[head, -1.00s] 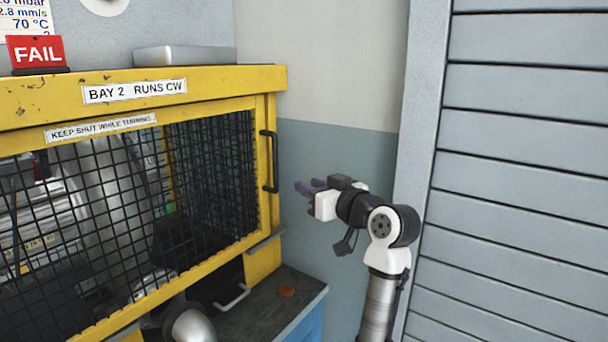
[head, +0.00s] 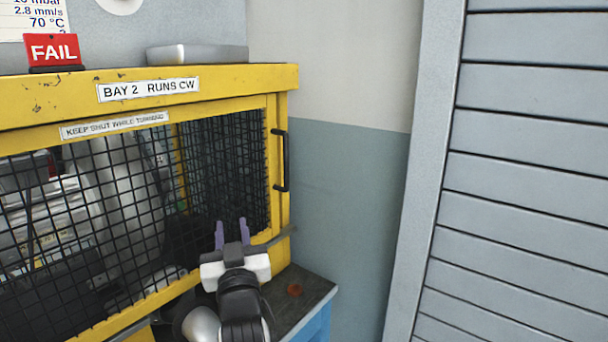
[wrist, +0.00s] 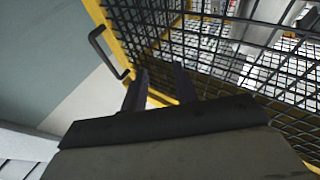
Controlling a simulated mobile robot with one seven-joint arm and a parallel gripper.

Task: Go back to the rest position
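My gripper (head: 232,232) is in front of the lower right part of a yellow guard cage (head: 180,95) with black mesh. Its two purple fingers stand apart with nothing between them. In the wrist view my gripper (wrist: 156,90) also shows its fingers apart, with the mesh and a yellow frame bar beyond them. A gap to the mesh cannot be judged exactly.
The cage door has a black handle (head: 281,160), also in the wrist view (wrist: 108,52). An orange-brown round piece (head: 295,290) lies on the dark bench top (head: 315,284). A red FAIL sign (head: 53,50) stands on the cage. A grey slatted shutter (head: 530,180) is at right.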

